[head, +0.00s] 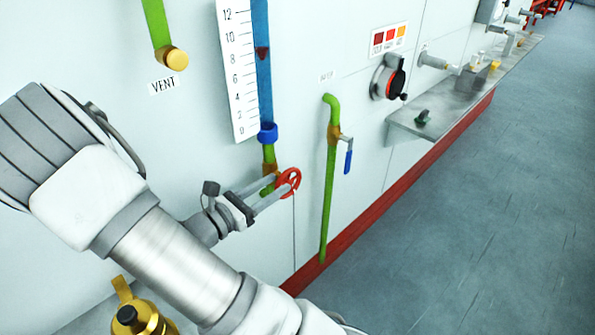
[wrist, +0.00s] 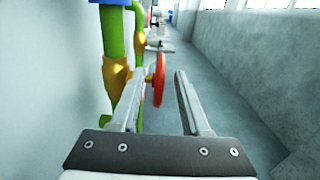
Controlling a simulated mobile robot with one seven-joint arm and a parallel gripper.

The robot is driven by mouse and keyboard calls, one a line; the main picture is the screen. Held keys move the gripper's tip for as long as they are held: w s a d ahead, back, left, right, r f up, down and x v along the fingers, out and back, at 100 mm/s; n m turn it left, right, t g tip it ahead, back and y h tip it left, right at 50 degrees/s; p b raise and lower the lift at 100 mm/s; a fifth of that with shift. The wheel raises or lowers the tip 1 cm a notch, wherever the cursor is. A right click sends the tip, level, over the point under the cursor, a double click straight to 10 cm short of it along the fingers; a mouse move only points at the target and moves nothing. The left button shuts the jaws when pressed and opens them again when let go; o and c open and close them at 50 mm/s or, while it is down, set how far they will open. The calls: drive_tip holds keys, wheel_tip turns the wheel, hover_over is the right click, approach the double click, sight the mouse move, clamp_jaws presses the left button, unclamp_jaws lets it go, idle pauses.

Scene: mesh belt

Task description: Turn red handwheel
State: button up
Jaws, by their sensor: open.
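The red handwheel (head: 288,183) sits on a brass valve body (head: 268,181) at the foot of the green pipe below the level gauge. My gripper (head: 279,185) is open, with its fingers reaching toward the wheel. In the wrist view the red handwheel (wrist: 159,79) shows nearly edge-on between my two fingers, closer to the left one. My gripper (wrist: 163,74) has a clear gap between the wheel and its right finger. I cannot tell whether the left finger touches the wheel. The brass valve body (wrist: 116,78) is left of the left finger.
A green pipe (head: 328,190) with a blue lever (head: 348,161) stands just right of the wheel. The gauge board (head: 236,70) is above. A metal shelf (head: 405,124) juts from the wall further right. A brass fitting (head: 140,318) is at lower left. The grey floor (head: 460,220) is open.

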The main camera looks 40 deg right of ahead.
sight(298, 171)
drive_tip(key=d, duration=0.8)
drive_tip(key=shift+w, duration=0.3)
drive_tip(key=shift+c, duration=0.2)
clamp_jaws()
